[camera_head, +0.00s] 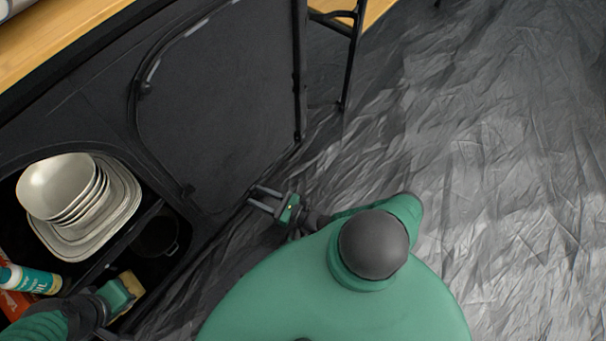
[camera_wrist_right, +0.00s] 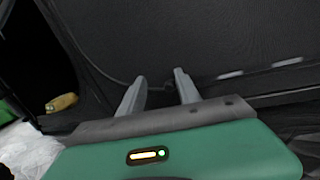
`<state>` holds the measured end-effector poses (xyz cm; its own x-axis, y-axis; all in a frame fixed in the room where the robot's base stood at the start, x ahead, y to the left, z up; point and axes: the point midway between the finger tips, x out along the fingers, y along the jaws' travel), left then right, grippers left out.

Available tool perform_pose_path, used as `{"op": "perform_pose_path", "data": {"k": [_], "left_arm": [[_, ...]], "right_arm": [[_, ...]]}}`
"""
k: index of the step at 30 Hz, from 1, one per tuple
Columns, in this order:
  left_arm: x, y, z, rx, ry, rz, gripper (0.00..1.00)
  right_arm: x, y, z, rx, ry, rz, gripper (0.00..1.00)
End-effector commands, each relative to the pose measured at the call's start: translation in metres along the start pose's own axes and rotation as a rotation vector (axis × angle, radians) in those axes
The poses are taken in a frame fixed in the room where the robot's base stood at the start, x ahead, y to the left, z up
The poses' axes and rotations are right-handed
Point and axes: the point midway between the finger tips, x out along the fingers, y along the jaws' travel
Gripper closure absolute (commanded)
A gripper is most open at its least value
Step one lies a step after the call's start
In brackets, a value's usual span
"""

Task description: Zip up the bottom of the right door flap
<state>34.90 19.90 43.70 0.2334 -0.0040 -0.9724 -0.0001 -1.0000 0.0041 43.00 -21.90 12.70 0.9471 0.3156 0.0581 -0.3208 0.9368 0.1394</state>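The right door flap (camera_head: 225,100) is a dark panel covering the right opening of the black fabric cabinet, with a curved zip seam around it. It fills the upper part of the right wrist view (camera_wrist_right: 220,40). A small dark zip pull (camera_head: 187,190) shows at its lower left. My right gripper (camera_head: 262,198) is at the flap's lower edge with its fingers apart. In the wrist view a small dark piece, perhaps a zip pull (camera_wrist_right: 168,85), appears between or just beyond the fingers. My left gripper (camera_head: 118,292) is at the lower left by the open compartment; its fingers are unclear.
The open left compartment holds stacked plates and bowls (camera_head: 65,188), a dark pot (camera_head: 155,235) and a white-and-teal bottle (camera_head: 30,279). A yellowish block (camera_head: 131,283) is beside my left gripper. A black metal leg (camera_head: 352,60) stands right of the flap. The grey floor sheet (camera_head: 500,150) is clear.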

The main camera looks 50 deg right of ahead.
Motion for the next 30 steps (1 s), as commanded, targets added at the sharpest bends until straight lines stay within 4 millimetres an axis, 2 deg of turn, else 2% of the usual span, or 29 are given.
{"op": "perform_pose_path", "data": {"k": [1, 30], "left_arm": [[0.000, 0.000, 0.000, 0.000, 0.000, 0.000, 1.00], [-0.006, 0.000, -0.002, 0.000, 0.000, 0.000, 1.00]], "right_arm": [[-0.008, 0.004, -0.009, 0.000, 0.020, 0.008, 0.60], [-0.091, 0.001, -0.005, -0.008, 0.024, 0.012, 0.60]]}}
